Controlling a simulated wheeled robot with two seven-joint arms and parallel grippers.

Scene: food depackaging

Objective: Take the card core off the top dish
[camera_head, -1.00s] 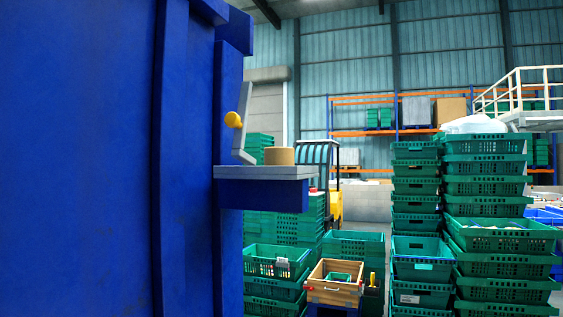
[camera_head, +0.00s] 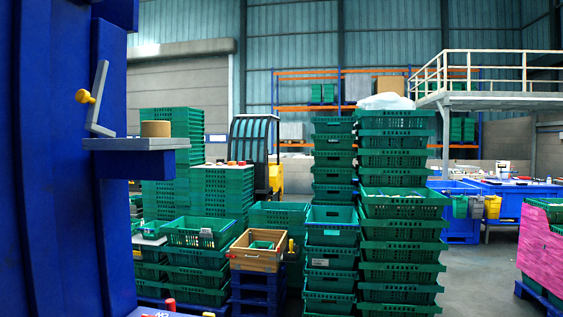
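A small tan cylinder, which looks like the card core (camera_head: 155,129), stands upright on a grey shelf-like top dish (camera_head: 136,144). The dish sticks out from the right side of a tall blue machine (camera_head: 60,160) at the left. A grey tilted plate with a yellow knob (camera_head: 83,96) rises at the dish's inner end. Nothing touches the core from above. Neither of my grippers shows in the head view.
Stacks of green crates (camera_head: 404,205) fill the middle. A wooden crate (camera_head: 257,252) sits on blue crates before them. A forklift (camera_head: 262,165) is behind. A pink-sided stack (camera_head: 541,245) stands at the right edge. Grey floor (camera_head: 480,280) is open between.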

